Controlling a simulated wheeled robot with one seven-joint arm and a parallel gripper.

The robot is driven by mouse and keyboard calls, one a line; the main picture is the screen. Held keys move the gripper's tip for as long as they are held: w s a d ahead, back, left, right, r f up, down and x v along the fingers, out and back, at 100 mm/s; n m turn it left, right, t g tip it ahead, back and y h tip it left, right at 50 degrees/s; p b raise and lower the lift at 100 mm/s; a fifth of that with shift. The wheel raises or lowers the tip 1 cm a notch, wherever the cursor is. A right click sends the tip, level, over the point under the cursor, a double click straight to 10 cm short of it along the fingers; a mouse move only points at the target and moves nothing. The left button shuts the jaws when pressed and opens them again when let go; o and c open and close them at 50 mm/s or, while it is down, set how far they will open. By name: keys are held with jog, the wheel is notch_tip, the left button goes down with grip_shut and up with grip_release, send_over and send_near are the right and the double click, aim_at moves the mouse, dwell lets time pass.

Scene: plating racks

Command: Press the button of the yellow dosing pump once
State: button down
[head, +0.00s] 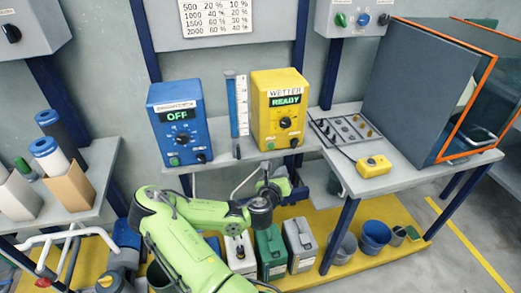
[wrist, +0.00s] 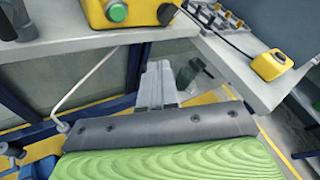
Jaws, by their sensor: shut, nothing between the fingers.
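The yellow dosing pump (head: 279,108), labelled WETTER with a lit READY display, stands on the shelf in the head view. It has a dark knob, a green button (head: 270,146) at lower left and a dark knob at lower right. In the wrist view the pump's lower part (wrist: 146,12) and its green button (wrist: 117,12) show at the top edge. My gripper (wrist: 160,68) is shut and empty, in front of the shelf and below the button, apart from the pump. In the head view it is small and partly hidden by my arm.
A blue unit (head: 178,122) reading OFF stands left of the pump. A measuring column (head: 237,104) is between them. A small yellow button box (head: 374,165) on a cable and a parts tray (head: 343,130) lie on the right bench. Canisters (head: 270,252) and buckets (head: 374,236) stand below.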

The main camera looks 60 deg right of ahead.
aim_at(271, 146)
jog(key=shift+w+d+p, duration=1.6)
jog(key=shift+w+d, duration=1.45)
jog(key=shift+d, duration=0.1)
jog(key=shift+w+d, duration=0.1)
jog(key=shift+w+d+r+p, duration=0.1)
jog(key=shift+p, duration=0.3)
jog(key=shift+w+d, duration=0.1)
